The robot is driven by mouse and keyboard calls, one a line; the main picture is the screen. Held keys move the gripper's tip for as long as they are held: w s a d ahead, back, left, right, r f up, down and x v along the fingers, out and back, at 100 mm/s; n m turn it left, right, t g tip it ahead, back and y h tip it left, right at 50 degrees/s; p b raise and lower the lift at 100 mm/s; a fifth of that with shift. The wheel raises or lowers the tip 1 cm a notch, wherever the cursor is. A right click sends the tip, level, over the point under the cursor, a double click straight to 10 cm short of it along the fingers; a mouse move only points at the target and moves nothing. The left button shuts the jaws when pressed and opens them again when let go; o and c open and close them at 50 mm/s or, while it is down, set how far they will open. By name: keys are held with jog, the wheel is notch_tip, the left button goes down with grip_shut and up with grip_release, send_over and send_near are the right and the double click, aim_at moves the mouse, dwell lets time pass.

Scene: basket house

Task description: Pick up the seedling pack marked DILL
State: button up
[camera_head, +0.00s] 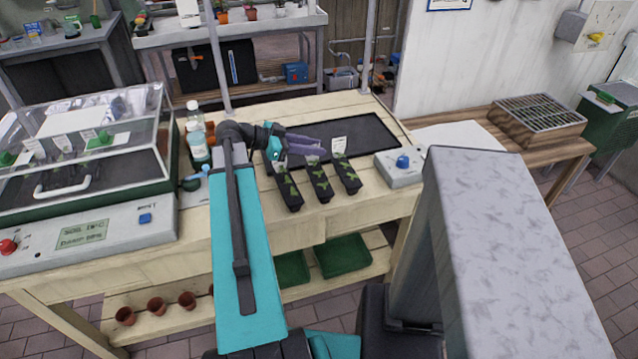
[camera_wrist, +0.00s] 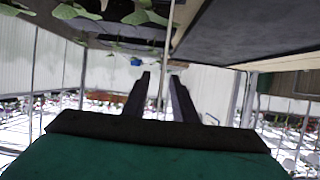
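Three narrow dark seedling packs with green leaves lie side by side on the bench: a left pack (camera_head: 288,190), a middle pack (camera_head: 319,182) and a right pack (camera_head: 346,174). A white tag (camera_head: 339,145) stands at the far end of the right pack; its lettering is too small to read. My gripper partly covers the far ends of the other two, so I cannot tell which pack is marked DILL. My gripper (camera_head: 323,147) is open and empty over their far ends, pointing right. In the wrist view its fingers (camera_wrist: 160,76) are apart, with seedling leaves (camera_wrist: 120,14) at the top edge.
A black mat (camera_head: 365,132) lies behind the packs. A grey box with a blue knob (camera_head: 400,165) stands right of them. Bottles (camera_head: 197,135) and a clear-lidded propagator (camera_head: 85,150) stand to the left. Bare bench wood lies in front.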

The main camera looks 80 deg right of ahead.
grip_shut()
dwell(1.3)
